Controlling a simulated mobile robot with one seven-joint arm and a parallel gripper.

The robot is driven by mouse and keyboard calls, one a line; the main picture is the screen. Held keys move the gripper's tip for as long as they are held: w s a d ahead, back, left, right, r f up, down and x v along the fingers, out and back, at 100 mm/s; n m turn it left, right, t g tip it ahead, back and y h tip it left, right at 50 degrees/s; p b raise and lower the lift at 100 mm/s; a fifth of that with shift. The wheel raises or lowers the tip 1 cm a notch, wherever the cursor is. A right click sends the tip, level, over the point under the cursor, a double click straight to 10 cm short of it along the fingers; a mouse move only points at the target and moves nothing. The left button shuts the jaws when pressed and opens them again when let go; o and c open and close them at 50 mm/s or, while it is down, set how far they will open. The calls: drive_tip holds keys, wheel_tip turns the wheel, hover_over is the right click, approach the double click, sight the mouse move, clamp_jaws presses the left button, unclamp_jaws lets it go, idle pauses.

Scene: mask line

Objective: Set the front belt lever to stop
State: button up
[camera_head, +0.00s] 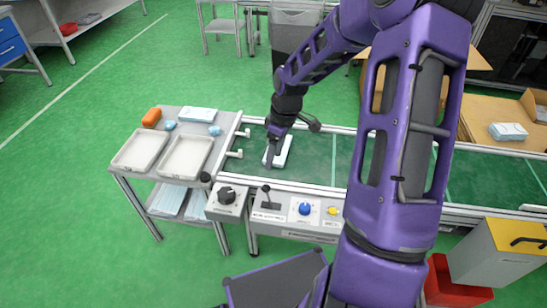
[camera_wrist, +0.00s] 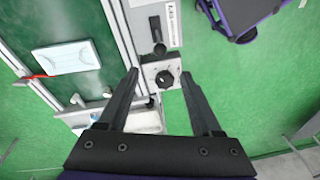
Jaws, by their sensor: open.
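The front belt lever (camera_head: 266,190) is a small black-tipped lever on the grey control panel along the belt's near edge, with a white label below it. Its black knob (camera_wrist: 160,48) also shows in the wrist view, above the rotary-knob box. I cannot read which position it is set to. My gripper (camera_head: 271,158) is over the belt, above and beyond the lever, apart from it. In the wrist view my gripper (camera_wrist: 160,74) is open and empty, its fingertips appearing on either side of the box.
A black rotary knob (camera_head: 226,195) sits on a box left of the lever, and a blue knob (camera_head: 305,208) to its right. A white packet (camera_head: 280,151) lies on the green belt. A table with white trays (camera_head: 186,157) stands left. My arm hides part of the belt.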

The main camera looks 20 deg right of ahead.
drive_tip(key=shift+a+f, duration=0.15)
drive_tip(key=shift+a, duration=0.05)
drive_tip(key=c, duration=0.4)
drive_tip(key=a, duration=0.1)
drive_tip(key=w+a+f+n, duration=0.2)
drive_tip(key=a, duration=0.1)
drive_tip(key=shift+a+f+g+h, duration=0.1)
drive_tip(key=shift+f+g+h, duration=0.1)
drive_tip(key=shift+g+h, duration=0.1)
clamp_jaws()
drive_tip(key=w+a+f+n+h, duration=0.1)
drive_tip(key=a+f+n, duration=0.1)
drive_tip(key=a+n, duration=0.15)
wheel_tip(320, 180, down, 9)
drive_tip(key=s+d+b, duration=0.1)
drive_tip(key=d, duration=0.2)
drive_tip(key=shift+s+r+b, duration=0.2)
drive_tip(key=shift+s+b, duration=0.05)
drive_tip(key=shift+b, duration=0.15)
drive_tip(key=shift+m, duration=0.25)
